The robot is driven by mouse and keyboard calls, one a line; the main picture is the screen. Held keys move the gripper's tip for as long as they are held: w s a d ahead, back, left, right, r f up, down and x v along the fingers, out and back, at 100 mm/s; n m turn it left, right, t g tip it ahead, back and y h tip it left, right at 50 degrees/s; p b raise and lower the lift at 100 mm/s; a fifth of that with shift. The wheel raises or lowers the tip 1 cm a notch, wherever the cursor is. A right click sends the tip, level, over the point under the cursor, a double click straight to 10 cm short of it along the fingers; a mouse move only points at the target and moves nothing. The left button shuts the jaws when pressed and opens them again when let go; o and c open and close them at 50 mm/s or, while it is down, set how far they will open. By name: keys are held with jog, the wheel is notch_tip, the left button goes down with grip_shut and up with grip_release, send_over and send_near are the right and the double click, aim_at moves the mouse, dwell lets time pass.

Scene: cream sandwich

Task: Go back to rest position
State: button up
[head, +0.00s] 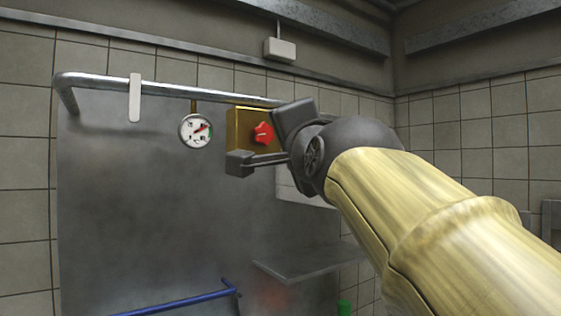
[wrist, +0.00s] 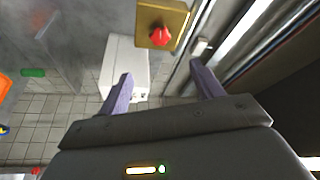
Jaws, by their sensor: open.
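My gripper (wrist: 160,90) is open, its two purple-grey fingers spread apart with nothing between them in the wrist view. In the head view my gripper (head: 258,160) is at the end of my raised arm, in front of or beside a brass box (head: 240,122) with a red knob (head: 263,134). The brass box also shows in the wrist view (wrist: 177,15), with its red knob (wrist: 160,36) beyond the fingertips. I see no contact between the fingers and the knob.
A metal pipe (head: 170,84) with a round gauge (head: 197,130) runs along the grey panel. A blue rail (head: 185,302) and a metal shelf (head: 300,262) are lower down. In the wrist view a white box (wrist: 118,60) stands below, near tiled floor.

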jog(key=w+d+f+n+g+h+p, duration=0.1)
jog(key=w+d+f+n+g+p, duration=0.15)
jog(key=f, duration=0.85)
jog(key=w+d+f+n+g+h+p, duration=0.1)
jog(key=w+d+f+g, duration=0.25)
jog(key=f, duration=0.65)
jog(key=w+d+f+n+g+h+p, duration=0.1)
jog(key=w+d+f+g+h, duration=0.15)
jog(key=f, duration=0.85)
jog(key=s+d+f+n+g+p, duration=0.1)
jog(key=s+d+f+n+g, duration=0.1)
jog(key=s+f, duration=0.7)
jog(key=s+d+f+n+g+p, duration=0.2)
jog(key=s+f+g, duration=0.4)
jog(key=f, duration=0.8)
jog(key=s+d+n, duration=0.1)
jog(key=s+n, duration=0.1)
jog(key=s, duration=0.1)
jog(key=shift+d+p, duration=0.2)
jog(key=shift+p, duration=0.1)
